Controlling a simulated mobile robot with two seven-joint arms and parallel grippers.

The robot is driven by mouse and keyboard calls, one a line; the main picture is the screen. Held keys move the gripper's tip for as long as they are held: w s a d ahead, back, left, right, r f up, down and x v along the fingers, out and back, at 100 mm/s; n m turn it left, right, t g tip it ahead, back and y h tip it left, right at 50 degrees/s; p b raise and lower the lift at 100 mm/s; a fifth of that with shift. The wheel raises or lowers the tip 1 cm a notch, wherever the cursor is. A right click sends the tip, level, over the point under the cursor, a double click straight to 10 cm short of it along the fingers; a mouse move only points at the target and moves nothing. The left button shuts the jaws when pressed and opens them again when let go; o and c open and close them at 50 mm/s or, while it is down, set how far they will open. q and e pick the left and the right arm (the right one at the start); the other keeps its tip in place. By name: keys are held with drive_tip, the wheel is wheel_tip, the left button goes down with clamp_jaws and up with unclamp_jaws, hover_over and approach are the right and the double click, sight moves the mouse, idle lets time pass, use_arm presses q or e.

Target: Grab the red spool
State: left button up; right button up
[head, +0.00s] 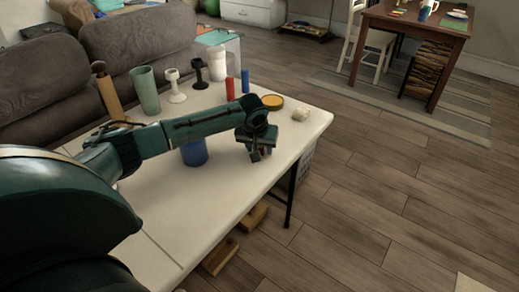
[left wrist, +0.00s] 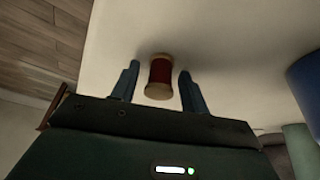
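The red spool (left wrist: 159,75) has red thread between two pale wooden ends and shows in the left wrist view. It sits on the white tabletop between the two blue fingers of my left gripper (left wrist: 158,70). The fingers are apart, with a visible gap on each side of the spool. In the head view my left gripper (head: 261,155) hangs low over the table near its right front edge. I cannot make out the spool there; the gripper seems to hide it. My right gripper is in neither view.
On the white table (head: 225,190) stand a blue cup (head: 194,153), a green cup (head: 146,91), a white holder (head: 175,86), a black holder (head: 199,75), a red cylinder (head: 230,88) and a round tin (head: 273,102). A grey sofa (head: 140,40) stands behind. The front tabletop is clear.

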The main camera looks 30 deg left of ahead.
use_arm(q)
drive_tip(key=c, duration=0.8)
